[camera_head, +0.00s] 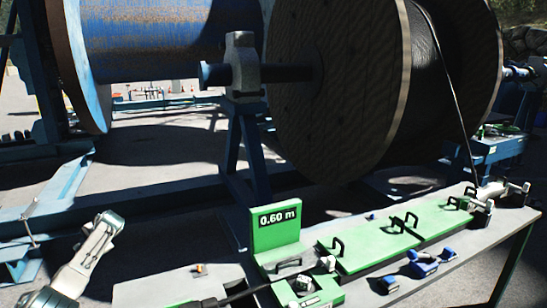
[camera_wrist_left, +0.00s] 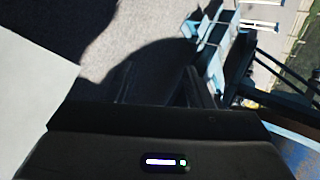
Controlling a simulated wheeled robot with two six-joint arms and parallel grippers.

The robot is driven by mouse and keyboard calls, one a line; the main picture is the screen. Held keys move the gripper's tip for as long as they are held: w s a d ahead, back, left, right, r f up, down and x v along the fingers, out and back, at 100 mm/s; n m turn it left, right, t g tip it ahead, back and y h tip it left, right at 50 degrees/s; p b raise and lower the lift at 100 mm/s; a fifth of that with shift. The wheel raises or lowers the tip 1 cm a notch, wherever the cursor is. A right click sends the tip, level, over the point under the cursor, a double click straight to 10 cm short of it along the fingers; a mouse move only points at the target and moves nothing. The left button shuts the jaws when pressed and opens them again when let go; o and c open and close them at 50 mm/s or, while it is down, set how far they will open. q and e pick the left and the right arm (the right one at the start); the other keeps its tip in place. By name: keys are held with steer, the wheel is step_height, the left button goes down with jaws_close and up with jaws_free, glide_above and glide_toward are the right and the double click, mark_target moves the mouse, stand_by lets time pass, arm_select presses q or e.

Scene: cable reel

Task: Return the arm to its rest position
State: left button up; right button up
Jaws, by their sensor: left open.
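My left arm (camera_head: 90,255) shows as white links at the lower left of the head view, left of the workbench and apart from it. My left gripper (camera_wrist_left: 163,88) shows in the left wrist view as dark fingers, open, with bare shadowed ground beyond and nothing between them. My right arm and right gripper are not in view.
The workbench (camera_head: 400,285) carries a green measuring unit reading 0.60 m (camera_head: 277,220), a green guide plate (camera_head: 385,240) with black loops, and blue tools (camera_head: 422,264). A large cable reel (camera_head: 340,95) stands behind. Blue stand beams (camera_head: 60,195) lie beyond my left arm.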

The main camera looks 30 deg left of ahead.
arm_select(q)
steer(key=s+a+f+m+t, duration=0.2)
steer(key=s+f+m+t, duration=0.3)
steer(key=s+f, duration=2.1)
steer(key=s+d+f+n+g+h, duration=0.15)
steer(key=s+d+f, duration=0.25)
steer(key=d+f, duration=0.75)
steer(key=s+d+f+n+h, duration=0.15)
steer(key=s+d+f, duration=0.25)
steer(key=d+f, duration=0.8)
steer(key=s+d+f+h, duration=0.1)
steer(key=d+f+h, duration=0.15)
steer(key=d, duration=1.15)
steer(key=s+d+f+n+h, duration=0.1)
steer(key=d+f, duration=0.2)
steer(key=d, duration=1.1)
steer(key=s+d+f+h, duration=0.2)
steer(key=d+f, duration=0.1)
steer(key=d, duration=1.1)
steer(key=f+b, duration=0.4)
steer(key=shift+w+a+f, duration=0.2)
steer(key=shift+a+f, duration=0.15)
